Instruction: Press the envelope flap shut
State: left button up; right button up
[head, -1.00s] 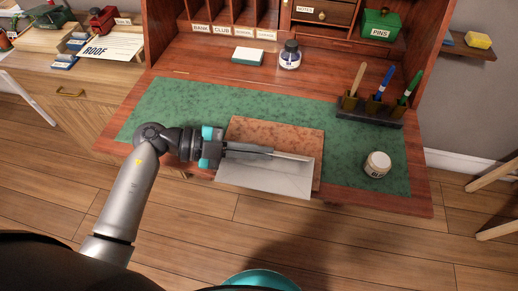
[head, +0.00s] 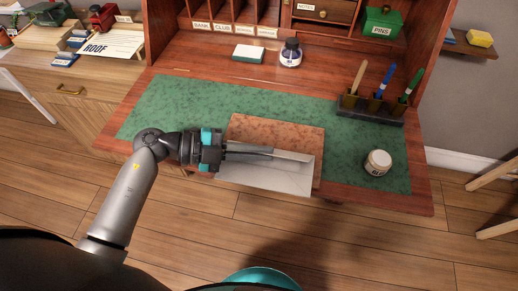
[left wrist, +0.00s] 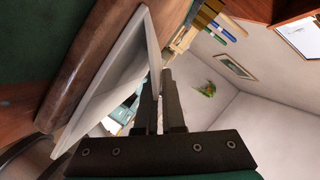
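The pale grey envelope (head: 265,180) lies on the front of the reddish-brown board (head: 280,130) on the desk. In the left wrist view, its white surface (left wrist: 105,80) runs along the left of my fingers. My left gripper (head: 270,153) reaches in from the left, fingers pointing right along the envelope's far edge. My right gripper is out of view.
The board lies on a green desk mat (head: 185,105). A small jar (head: 377,163) stands to the right, and a dark holder (head: 370,113) with a brush and pens behind it. An ink bottle (head: 290,53) and small box (head: 248,53) stand at the back.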

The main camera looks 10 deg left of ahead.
pick_arm(q)
jog(key=o, duration=0.4)
jog(key=shift+w+r, duration=0.1)
dwell(0.3)
